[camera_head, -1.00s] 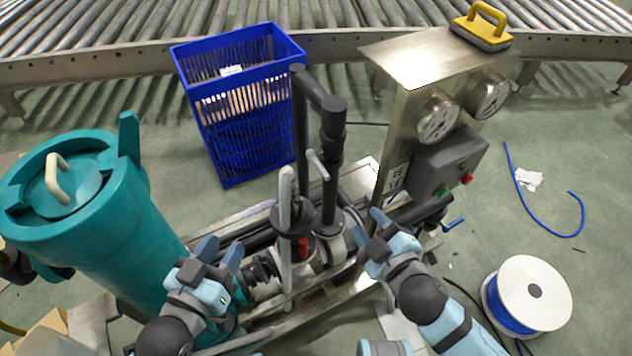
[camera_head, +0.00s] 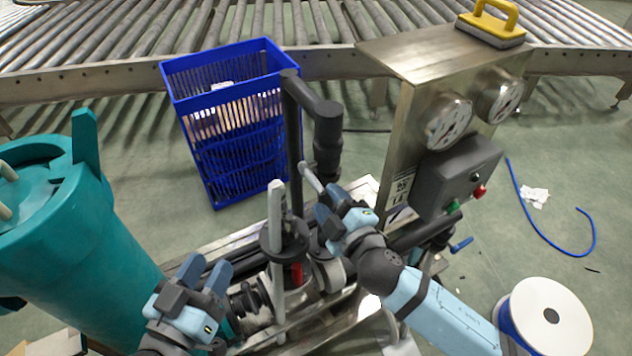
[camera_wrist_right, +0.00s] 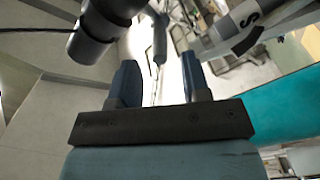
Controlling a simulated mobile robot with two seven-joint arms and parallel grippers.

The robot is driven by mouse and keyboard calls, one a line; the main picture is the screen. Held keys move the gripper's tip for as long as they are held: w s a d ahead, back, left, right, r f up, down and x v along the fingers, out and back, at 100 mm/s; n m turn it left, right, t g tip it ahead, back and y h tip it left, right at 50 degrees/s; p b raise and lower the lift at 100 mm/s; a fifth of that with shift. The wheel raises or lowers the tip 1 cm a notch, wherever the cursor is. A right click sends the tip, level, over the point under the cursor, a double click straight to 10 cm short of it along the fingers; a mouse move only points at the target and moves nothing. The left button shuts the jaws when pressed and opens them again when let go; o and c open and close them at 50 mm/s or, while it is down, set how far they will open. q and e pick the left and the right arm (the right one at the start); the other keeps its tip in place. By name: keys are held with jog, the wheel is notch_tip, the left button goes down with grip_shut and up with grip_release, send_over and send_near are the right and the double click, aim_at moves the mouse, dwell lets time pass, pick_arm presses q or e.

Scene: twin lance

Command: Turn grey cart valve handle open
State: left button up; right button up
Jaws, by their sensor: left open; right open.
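A short grey valve handle (camera_head: 311,178) slants from the dark pipework on the cart. A longer grey lever (camera_head: 276,212) stands upright to its left. My right gripper (camera_head: 329,204) is open just below the short handle's lower end. In the right wrist view a grey handle (camera_wrist_right: 159,42) lies ahead, in line with the gap between the open fingers (camera_wrist_right: 158,82); nothing is clamped. My left gripper (camera_head: 205,270) is open and empty, left of the valve bodies and beside the teal tank. Whether the right fingers touch the short handle cannot be told.
A dark vertical pipe (camera_head: 327,140) stands close behind the short handle. The gauge panel (camera_head: 410,130) with a grey button box (camera_head: 455,178) is to the right. The teal tank (camera_head: 90,250) fills the left. A blue crate (camera_head: 235,135) stands behind.

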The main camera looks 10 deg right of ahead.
aim_at(316, 181)
jog(key=x, duration=0.5)
jog(key=shift+w+a, duration=0.1)
jog(key=shift+w, duration=0.1)
grip_shut()
